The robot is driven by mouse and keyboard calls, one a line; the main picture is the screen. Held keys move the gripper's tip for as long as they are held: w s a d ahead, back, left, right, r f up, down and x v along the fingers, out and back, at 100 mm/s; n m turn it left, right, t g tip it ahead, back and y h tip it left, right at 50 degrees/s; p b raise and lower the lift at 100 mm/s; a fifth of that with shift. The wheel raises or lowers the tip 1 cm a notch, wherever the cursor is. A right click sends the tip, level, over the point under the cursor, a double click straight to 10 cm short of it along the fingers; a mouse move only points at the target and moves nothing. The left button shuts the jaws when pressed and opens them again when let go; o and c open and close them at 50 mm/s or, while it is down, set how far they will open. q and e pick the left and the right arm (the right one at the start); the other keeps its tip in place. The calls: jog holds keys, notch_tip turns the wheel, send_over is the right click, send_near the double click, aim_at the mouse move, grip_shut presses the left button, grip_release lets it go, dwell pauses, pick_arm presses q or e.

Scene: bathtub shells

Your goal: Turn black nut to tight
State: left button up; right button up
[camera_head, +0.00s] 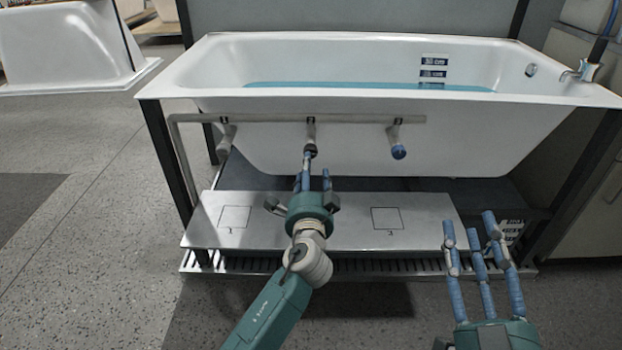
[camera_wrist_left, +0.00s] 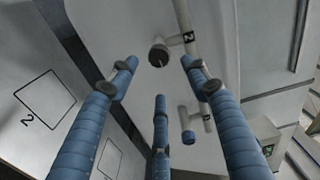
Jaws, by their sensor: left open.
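The black nut (camera_head: 311,150) is on the end of the middle stub of the pipe under the tub. In the left wrist view the nut (camera_wrist_left: 158,55) shows as a dark round end beside a label "2". My left gripper (camera_head: 315,172) is open in front of and below it. In the left wrist view its three blue fingers (camera_wrist_left: 160,75) are spread with nothing between them, and the nut appears between and beyond the tips. I cannot tell whether any tip touches it. My right gripper (camera_head: 478,232) is open and empty at the lower right.
A blue-ended stub (camera_head: 398,151) hangs right of the nut, and a dark-ended stub (camera_head: 224,146) left. The grey pipe (camera_head: 265,118) runs along the white tub (camera_head: 350,150), which holds water. A metal shelf (camera_head: 345,240) with marked squares lies below.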

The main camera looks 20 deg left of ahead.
pick_arm(q)
jog(key=v, duration=0.2)
jog(key=shift+s+d, duration=0.15)
jog(key=shift+s, duration=0.25)
